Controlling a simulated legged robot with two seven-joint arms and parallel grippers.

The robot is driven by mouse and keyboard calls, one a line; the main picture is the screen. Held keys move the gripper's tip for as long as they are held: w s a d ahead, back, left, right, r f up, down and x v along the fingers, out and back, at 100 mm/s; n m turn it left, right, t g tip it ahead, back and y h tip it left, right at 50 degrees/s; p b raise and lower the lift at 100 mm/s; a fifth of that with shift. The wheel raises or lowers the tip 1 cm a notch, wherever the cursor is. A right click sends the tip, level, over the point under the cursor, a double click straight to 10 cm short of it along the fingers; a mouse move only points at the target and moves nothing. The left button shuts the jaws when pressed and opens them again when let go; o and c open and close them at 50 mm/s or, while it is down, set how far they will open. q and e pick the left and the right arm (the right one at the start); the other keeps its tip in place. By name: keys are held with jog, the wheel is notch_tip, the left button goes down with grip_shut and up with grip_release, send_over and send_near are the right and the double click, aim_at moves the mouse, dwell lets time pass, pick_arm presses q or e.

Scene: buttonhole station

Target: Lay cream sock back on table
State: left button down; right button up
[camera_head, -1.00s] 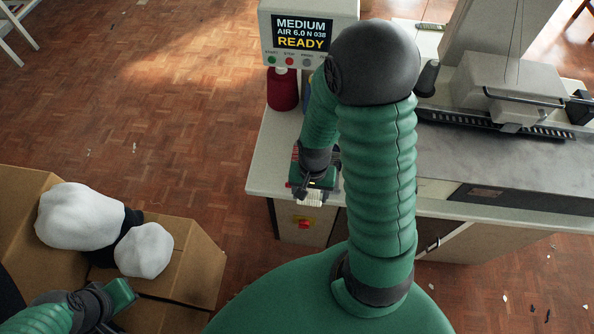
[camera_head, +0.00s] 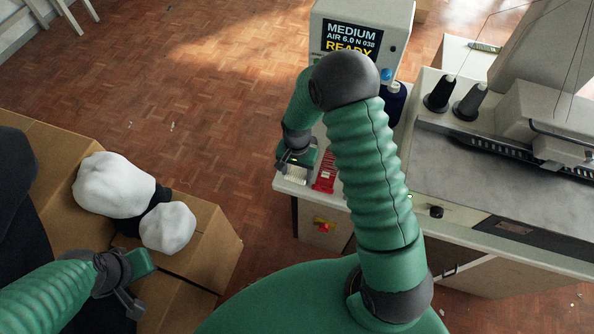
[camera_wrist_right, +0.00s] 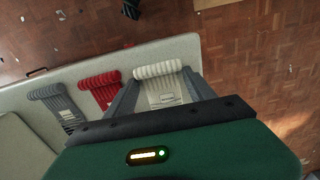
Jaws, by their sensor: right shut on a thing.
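The cream sock (camera_wrist_right: 160,85), ribbed at its cuff with a small label, is between the fingers of my right gripper (camera_wrist_right: 163,93) in the wrist view. In the head view the cream sock (camera_head: 293,176) shows at the near left corner of the pale table (camera_head: 290,190), just below my right gripper (camera_head: 294,163). The gripper is shut on it. Whether the sock touches the table cannot be told. My left gripper (camera_head: 130,285) is low at the left, by a cardboard box, away from the sock; its finger opening is unclear.
A red sock (camera_wrist_right: 101,90) lies just beside the cream one, and a grey sock (camera_wrist_right: 54,103) lies farther left. The machine with its display box (camera_head: 355,40) and dark thread cones (camera_head: 469,101) stands behind.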

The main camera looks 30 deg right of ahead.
jog(key=o, duration=1.2)
jog(key=shift+a, duration=0.2)
jog(key=shift+a+r, duration=0.15)
jog(key=shift+a, duration=0.2)
notch_tip(320, 180, up, 12)
jog(key=s+a+r+n+t, duration=0.1)
jog(key=s+a+n, duration=0.1)
jog(key=s+n, duration=0.1)
jog(key=s+a+r+n, duration=0.1)
jog(key=s+a+n, duration=0.1)
jog(key=s+n, duration=0.1)
jog(key=s+a+r+n+t, duration=0.1)
jog(key=s+a+n, duration=0.1)
jog(key=s+n, duration=0.2)
jog(key=shift+s+r+t, duration=0.3)
jog(key=shift+s, duration=0.35)
